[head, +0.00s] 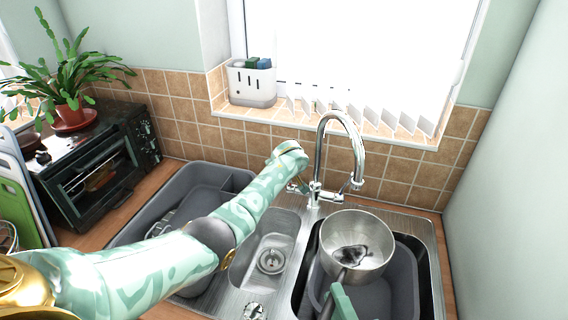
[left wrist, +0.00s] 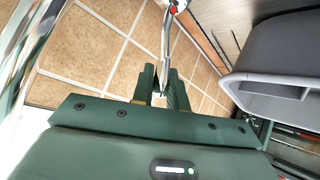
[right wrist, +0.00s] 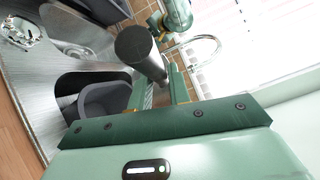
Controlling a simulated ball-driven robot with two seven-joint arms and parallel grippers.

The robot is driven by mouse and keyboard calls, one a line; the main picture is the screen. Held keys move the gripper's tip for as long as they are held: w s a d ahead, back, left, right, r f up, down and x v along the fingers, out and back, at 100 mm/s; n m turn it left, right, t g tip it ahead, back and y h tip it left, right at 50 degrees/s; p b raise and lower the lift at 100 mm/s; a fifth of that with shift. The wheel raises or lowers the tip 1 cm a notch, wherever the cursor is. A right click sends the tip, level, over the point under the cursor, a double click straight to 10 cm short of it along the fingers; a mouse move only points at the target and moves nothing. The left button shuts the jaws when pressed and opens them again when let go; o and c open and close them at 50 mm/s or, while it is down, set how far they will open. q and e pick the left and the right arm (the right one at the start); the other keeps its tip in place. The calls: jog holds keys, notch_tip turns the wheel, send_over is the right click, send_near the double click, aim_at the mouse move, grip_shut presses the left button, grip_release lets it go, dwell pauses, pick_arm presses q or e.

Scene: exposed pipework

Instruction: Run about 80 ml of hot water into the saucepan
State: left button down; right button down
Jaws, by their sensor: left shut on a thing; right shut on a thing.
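The steel saucepan (head: 372,226) is held over the right sink bowl, below the end of the tap's spout. A dark patch shows inside it; I cannot tell whether it is water or reflection. My right gripper (right wrist: 163,85) is shut on its handle; the pan also shows in the right wrist view (right wrist: 138,48). The chrome tap (head: 319,150) stands behind the sink. My left gripper (left wrist: 162,80) is shut on a thin tap lever (left wrist: 165,45) with a red mark near its far end. In the head view my left wrist hides most of this lever. No stream shows clearly.
A grey basin (head: 385,290) sits in the right sink bowl. A grey dish rack (head: 150,222) stands left of the small middle bowl. A toaster oven (head: 100,165) with a plant is at the left. A white caddy (head: 250,88) stands on the sill.

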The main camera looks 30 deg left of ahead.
pick_arm(q)
jog(key=s+t, duration=0.1)
jog(key=s+f+t+y, duration=0.1)
jog(key=s+t, duration=0.1)
jog(key=s+d+n+t, duration=0.1)
jog(key=t, duration=0.1)
jog(key=shift+s+f+y, duration=0.2)
jog(key=shift+f+y, duration=0.05)
jog(key=shift+y, duration=0.15)
dwell(0.4)
jog(key=c, duration=1.4)
grip_release()
notch_tip(320, 180, up, 10)
jog(key=shift+f, duration=0.1)
